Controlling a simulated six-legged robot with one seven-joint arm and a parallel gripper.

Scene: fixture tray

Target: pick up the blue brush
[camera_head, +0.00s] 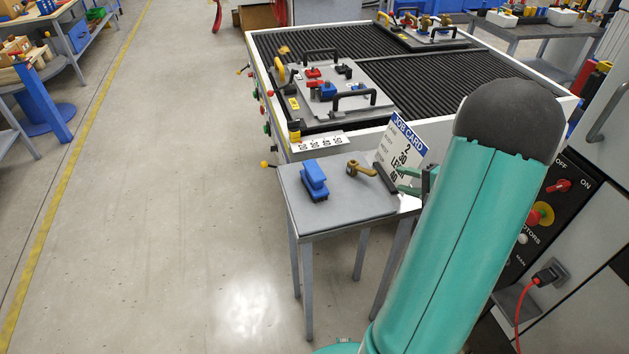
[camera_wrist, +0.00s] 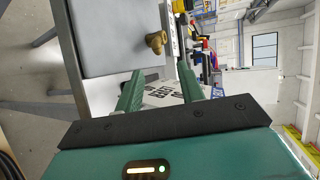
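The blue brush (camera_head: 314,180) lies on the left part of a small grey side table (camera_head: 345,205) in the head view. It does not show in the wrist view. My gripper (camera_head: 408,180) is at the right end of that table, partly hidden by my teal arm, to the right of the brush and apart from it. In the wrist view my gripper (camera_wrist: 160,72) has its two green fingers spread, with nothing held between them. The job card shows beyond the fingers.
A brass fitting (camera_head: 361,169) lies right of the brush, and it also shows in the wrist view (camera_wrist: 156,42). A job card (camera_head: 400,147) stands upright at the table's right back. The conveyor with a fixture tray (camera_head: 372,107) is behind. The floor to the left is clear.

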